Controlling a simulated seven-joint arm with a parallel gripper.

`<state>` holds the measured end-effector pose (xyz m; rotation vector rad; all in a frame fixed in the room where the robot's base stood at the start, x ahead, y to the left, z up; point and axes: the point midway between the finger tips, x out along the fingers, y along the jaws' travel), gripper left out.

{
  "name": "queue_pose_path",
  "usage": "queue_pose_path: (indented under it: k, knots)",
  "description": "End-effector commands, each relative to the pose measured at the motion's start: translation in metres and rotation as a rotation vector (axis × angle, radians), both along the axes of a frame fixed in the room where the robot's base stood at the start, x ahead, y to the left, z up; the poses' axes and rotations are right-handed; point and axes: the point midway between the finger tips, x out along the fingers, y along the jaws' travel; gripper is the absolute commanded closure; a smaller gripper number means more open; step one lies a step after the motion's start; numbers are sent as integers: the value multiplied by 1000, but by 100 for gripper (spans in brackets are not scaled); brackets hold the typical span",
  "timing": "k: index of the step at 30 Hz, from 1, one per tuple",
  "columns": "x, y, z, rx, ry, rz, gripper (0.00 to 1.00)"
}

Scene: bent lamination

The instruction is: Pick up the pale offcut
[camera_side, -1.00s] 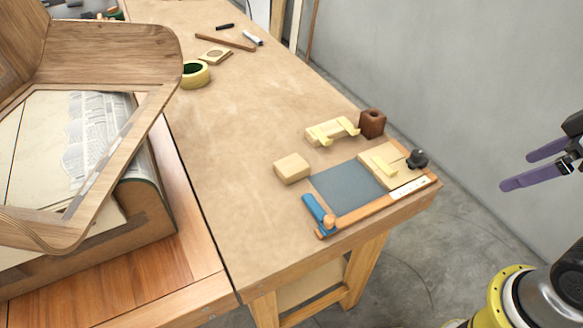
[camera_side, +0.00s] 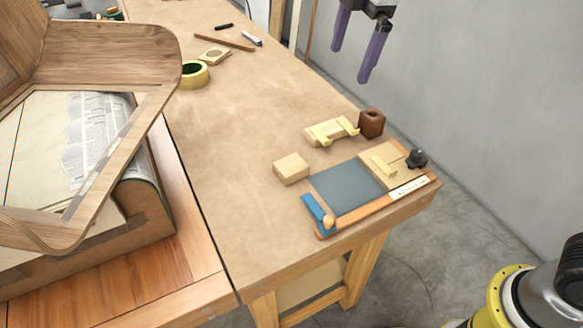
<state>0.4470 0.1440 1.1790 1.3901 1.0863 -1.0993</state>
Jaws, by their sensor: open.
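A plain pale wooden block (camera_side: 291,168), which looks like the pale offcut, lies on the bench beside the left edge of a grey-blue mat (camera_side: 346,187). A second pale piece (camera_side: 331,131) with yellow strips on it lies behind it, near a dark brown block (camera_side: 371,123). A third pale piece (camera_side: 404,176) with a yellow strip sits at the right of the mat. My gripper (camera_side: 350,64) is at the top of the side view, in the air, up and to the right of these pieces. Its two purple fingers point down, apart and empty.
A blue-handled tool (camera_side: 318,214) and a black knob (camera_side: 416,159) stand at the mat's wood-edged border. A tape roll (camera_side: 195,75) and small tools lie farther back. A large bent wooden form (camera_side: 110,50) fills the left. The middle of the bench is clear.

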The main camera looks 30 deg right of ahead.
Motion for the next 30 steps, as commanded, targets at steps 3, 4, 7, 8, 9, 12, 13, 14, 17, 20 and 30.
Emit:
queue_pose_path:
  k: [3,4,7,8,9,12,13,14,17,20,30]
  knots:
    - [28,39,-40,-23,56,77,0]
    - [32,46,-49,-28,69,88,0]
    - [42,69,-80,-43,107,121,0]
    - [43,75,-88,-48,118,129,0]
    - [43,81,-99,-54,134,138,0]
    - [40,90,-119,-69,168,155,0]
    - [40,92,-122,-71,173,158,0]
    - [39,94,-126,-73,176,162,0]
    - [37,96,-136,-75,178,166,0]
    - [37,95,-154,-75,179,165,0]
    - [38,94,-205,-73,176,164,0]
